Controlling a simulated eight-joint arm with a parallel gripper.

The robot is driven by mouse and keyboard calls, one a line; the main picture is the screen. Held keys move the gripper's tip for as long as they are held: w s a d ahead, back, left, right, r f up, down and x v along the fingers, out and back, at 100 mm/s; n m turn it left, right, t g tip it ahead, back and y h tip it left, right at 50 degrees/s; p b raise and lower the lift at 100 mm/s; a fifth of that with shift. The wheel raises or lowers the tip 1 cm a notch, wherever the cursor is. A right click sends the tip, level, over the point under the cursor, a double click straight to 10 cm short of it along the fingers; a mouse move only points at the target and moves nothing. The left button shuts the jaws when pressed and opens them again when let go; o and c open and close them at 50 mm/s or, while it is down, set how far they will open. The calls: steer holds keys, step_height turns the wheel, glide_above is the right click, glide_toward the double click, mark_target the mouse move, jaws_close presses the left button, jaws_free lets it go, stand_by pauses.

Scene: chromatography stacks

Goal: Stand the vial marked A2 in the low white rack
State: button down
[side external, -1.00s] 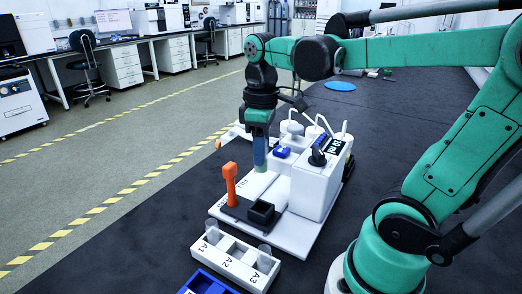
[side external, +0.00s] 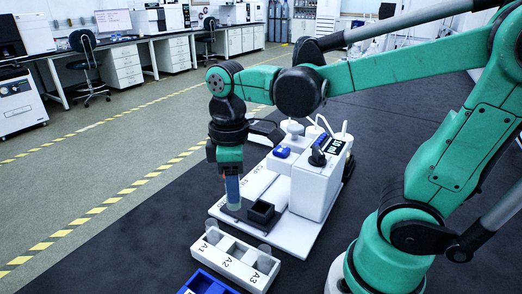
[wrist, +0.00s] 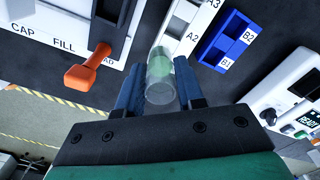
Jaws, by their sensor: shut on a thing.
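My gripper (side external: 231,190) is shut on a clear vial with green in it (wrist: 160,70) and holds it roughly upright. The vial's lower part also shows below my fingers in the side view (side external: 233,203). I can see no mark on the vial. The low white rack (side external: 233,262) stands in front of the machine, apart from the held vial. Clear vials stand in its slots A1 (side external: 212,235) and A3 (side external: 264,251). Its middle slot, A2, looks empty. The rack's A2 and A3 labels show in the wrist view (wrist: 194,38).
A white machine (side external: 315,185) stands behind the rack, with a black square holder (side external: 262,213) on its base. The orange lever (wrist: 88,70) is close to my gripper. Another device (wrist: 285,90) reads READY.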

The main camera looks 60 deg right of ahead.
steer(key=shift+n, duration=0.6)
steer(key=shift+s+a+f, duration=0.25)
steer(key=shift+a+f, duration=0.1)
steer(key=shift+f, duration=0.9)
steer(key=shift+s+a+f, duration=0.3)
steer(key=shift+a+f, duration=0.05)
steer(key=shift+f, duration=0.9)
steer(key=shift+s+a+f, duration=0.25)
steer(key=shift+a+f, duration=0.1)
steer(key=shift+f, duration=0.9)
steer(key=shift+f, duration=1.45)
steer(key=shift+c, duration=2.4)
jaws_free()
step_height(320, 180, up, 8)
